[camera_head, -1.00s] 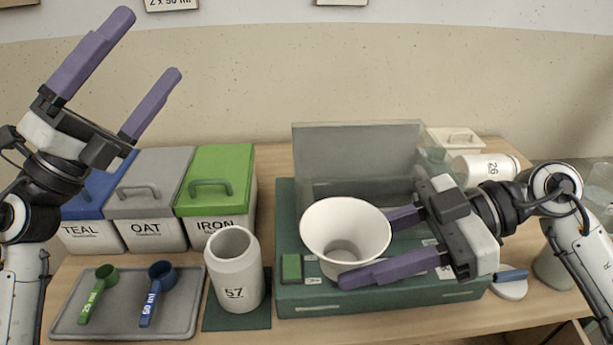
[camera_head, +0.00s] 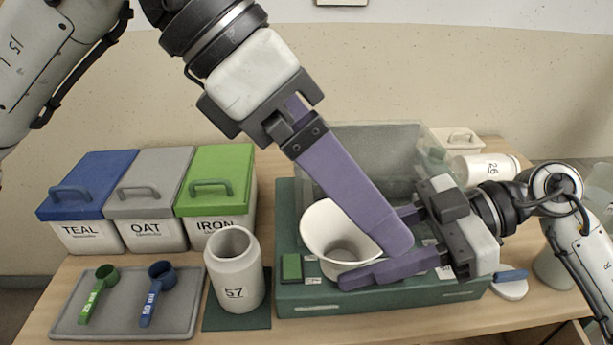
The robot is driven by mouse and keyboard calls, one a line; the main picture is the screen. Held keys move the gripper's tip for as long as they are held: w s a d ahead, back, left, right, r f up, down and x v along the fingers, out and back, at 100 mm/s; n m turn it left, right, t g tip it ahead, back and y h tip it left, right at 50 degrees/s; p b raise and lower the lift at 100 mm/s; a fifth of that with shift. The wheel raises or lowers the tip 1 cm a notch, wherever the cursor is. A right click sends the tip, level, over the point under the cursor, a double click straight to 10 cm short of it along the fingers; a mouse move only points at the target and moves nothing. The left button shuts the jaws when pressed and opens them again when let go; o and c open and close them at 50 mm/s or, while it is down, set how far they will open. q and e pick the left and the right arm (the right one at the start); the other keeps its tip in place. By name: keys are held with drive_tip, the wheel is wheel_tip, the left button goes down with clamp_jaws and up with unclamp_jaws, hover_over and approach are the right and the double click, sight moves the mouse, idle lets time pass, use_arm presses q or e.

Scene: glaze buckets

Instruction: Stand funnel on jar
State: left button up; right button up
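The white funnel (camera_head: 326,232) stands wide mouth up on the green scale-like box. The white jar (camera_head: 236,272) marked 57 stands upright and open on a dark green mat, left of the funnel. My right gripper (camera_head: 372,246) reaches in from the right with its fingers on either side of the funnel; whether they touch it is hidden. My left gripper (camera_head: 392,238) hangs over the funnel from the upper left and covers its right part. Only one broad purple finger outline shows, so its opening cannot be judged.
Lidded bins in blue (camera_head: 88,185), grey (camera_head: 147,182) and green (camera_head: 215,180) stand at the back left. A grey tray (camera_head: 125,322) holds two scoops. The green box (camera_head: 385,300) has a clear shield behind. A jar marked 26 (camera_head: 485,168) lies at the back right.

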sight(343, 247)
use_arm(q)
drive_tip(key=a+y, duration=0.1)
drive_tip(key=w+a+f+t+y, duration=0.1)
drive_tip(key=a+y, duration=0.1)
drive_tip(key=shift+w+a+f+t, duration=0.15)
drive_tip(key=shift+w+a+t, duration=0.15)
drive_tip(key=shift+a, duration=0.1)
drive_tip(key=x, duration=1.2)
drive_tip(key=shift+a, duration=0.2)
drive_tip(key=shift+c, duration=0.3)
drive_tip(key=c, duration=0.9)
use_arm(e)
drive_tip(key=o, duration=1.1)
